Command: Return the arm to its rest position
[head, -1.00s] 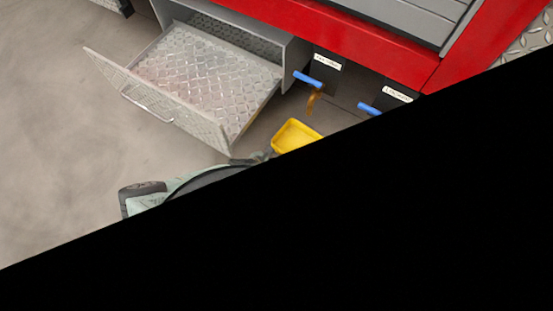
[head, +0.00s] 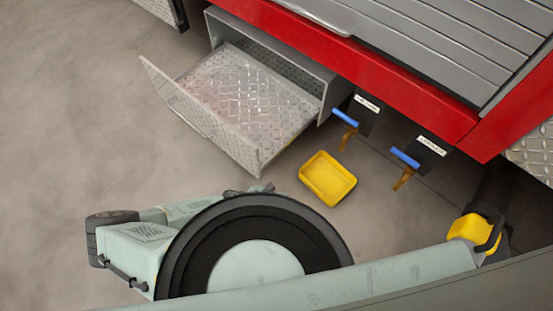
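My gripper does not clearly show in the head view. Large pale green body parts with a black round disc fill the bottom of the picture, and a long pale green bar runs to the right. A small dark piece sticks out at the disc's upper rim, too small to make out. No fingertips and no held thing can be seen.
A metal tread-plate drawer (head: 250,100) stands open, looking empty, below the red vehicle front (head: 410,90). Two blue-handled valves (head: 345,118) (head: 405,158) sit right of it. An empty yellow tray (head: 327,178) lies on the floor. Open floor (head: 70,120) lies left.

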